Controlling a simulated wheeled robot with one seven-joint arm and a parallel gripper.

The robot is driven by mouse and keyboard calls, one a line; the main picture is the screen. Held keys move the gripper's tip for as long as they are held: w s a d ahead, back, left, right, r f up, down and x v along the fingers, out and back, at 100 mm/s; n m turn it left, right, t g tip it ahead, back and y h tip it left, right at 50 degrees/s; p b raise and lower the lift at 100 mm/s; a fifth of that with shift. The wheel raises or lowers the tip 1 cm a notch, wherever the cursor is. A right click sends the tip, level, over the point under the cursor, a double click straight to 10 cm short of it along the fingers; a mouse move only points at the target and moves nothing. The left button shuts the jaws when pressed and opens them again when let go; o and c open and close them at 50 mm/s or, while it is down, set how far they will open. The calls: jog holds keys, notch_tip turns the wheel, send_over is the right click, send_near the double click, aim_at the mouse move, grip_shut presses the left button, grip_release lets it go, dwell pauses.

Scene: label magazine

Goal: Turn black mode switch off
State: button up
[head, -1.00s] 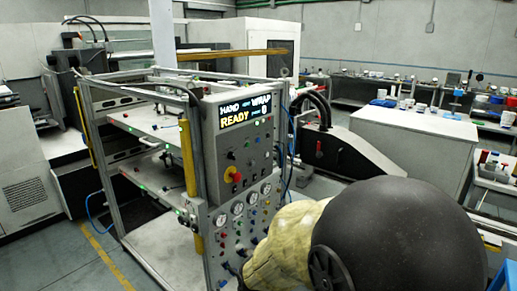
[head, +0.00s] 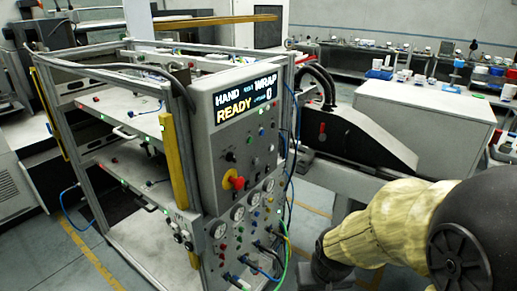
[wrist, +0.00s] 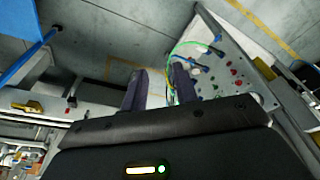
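The grey control panel (head: 232,130) stands upright near the middle of the head view, with a lit display (head: 246,104) reading HAND, WRAP, READY and 0. A small dark knob (head: 230,157) sits on the panel below the display, above a red knob (head: 235,182) on a yellow plate. Which dark knob is the mode switch, and its setting, are too small to tell. My gripper shows in the wrist view (wrist: 158,78) with its two dark fingers apart and nothing between them. The panel's lower part (wrist: 237,80) is beyond the fingers, tilted in that view.
Gauges (head: 238,212), several small buttons and plugged hoses (head: 265,262) fill the panel's lower part. A yellow post (head: 176,155) and a metal frame with shelves (head: 130,125) stand at its left. A white cabinet (head: 415,120) stands behind at right. Floor shows between panel and my arm.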

aim_at(233, 156)
jog(key=w+d+r+n+t+y, duration=0.1)
jog(key=w+d+r+n+t, duration=0.25)
jog(key=w, duration=0.55)
jog(key=w+a+r+n+t+y, duration=0.1)
jog(key=w+r+n+t, duration=0.1)
jog(key=w+r+t, duration=0.5)
jog(key=a+r+n+g+y, duration=0.2)
jog(key=a+r+n+y, duration=0.4)
jog(key=y, duration=0.6)
notch_tip(233, 156, up, 2)
jog(key=n, duration=0.3)
jog(key=shift+p, duration=0.35)
jog(key=shift+a, duration=0.15)
jog(key=p+x, duration=0.5)
jog(key=x, duration=1.2)
jog(key=shift+w+a+r, duration=0.1)
jog(key=shift+a+r, duration=0.05)
